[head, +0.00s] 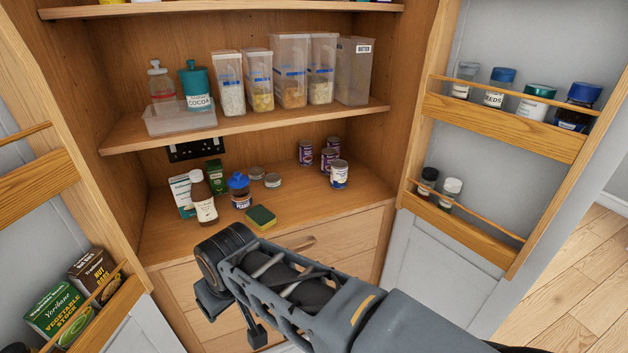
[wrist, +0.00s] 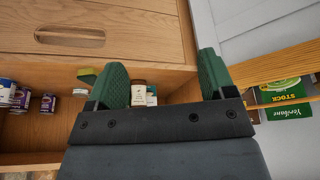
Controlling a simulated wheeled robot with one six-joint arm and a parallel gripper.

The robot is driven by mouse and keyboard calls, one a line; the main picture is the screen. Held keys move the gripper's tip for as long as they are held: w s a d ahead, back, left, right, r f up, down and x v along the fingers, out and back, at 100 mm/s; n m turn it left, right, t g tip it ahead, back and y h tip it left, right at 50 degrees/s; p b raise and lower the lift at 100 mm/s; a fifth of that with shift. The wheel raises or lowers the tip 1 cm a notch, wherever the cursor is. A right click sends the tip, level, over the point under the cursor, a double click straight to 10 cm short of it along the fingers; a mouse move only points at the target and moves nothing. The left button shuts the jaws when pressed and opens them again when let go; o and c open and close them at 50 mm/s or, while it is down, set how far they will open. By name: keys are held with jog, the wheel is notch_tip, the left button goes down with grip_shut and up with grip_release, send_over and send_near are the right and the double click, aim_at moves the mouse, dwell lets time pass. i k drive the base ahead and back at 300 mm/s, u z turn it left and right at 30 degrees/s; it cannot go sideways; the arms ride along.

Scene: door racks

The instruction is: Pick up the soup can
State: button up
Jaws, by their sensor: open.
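A group of small cans stands at the right of the cupboard's lower shelf in the head view. The nearest is a can with a white and blue label (head: 340,174); purple-labelled cans (head: 305,152) stand behind it. Their print is too small to tell which is soup. In the wrist view the cans sit at the far left, a purple one (wrist: 48,104) among them. My gripper (wrist: 161,62) is open and empty, its green fingers spread, well apart from the cans. In the head view my arm reaches in front of the drawers, below the shelf.
On the lower shelf are a brown bottle (head: 203,197), a peanut jar (head: 239,190), a sponge (head: 261,217) and low tins (head: 272,180). The upper shelf (head: 240,124) holds containers above. Open doors with racks (head: 505,122) flank the cupboard. The shelf front before the cans is clear.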

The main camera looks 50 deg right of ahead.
aim_at(339, 171)
jog(key=z, duration=2.45)
jog(key=i, duration=0.7)
jog(key=u, duration=2.35)
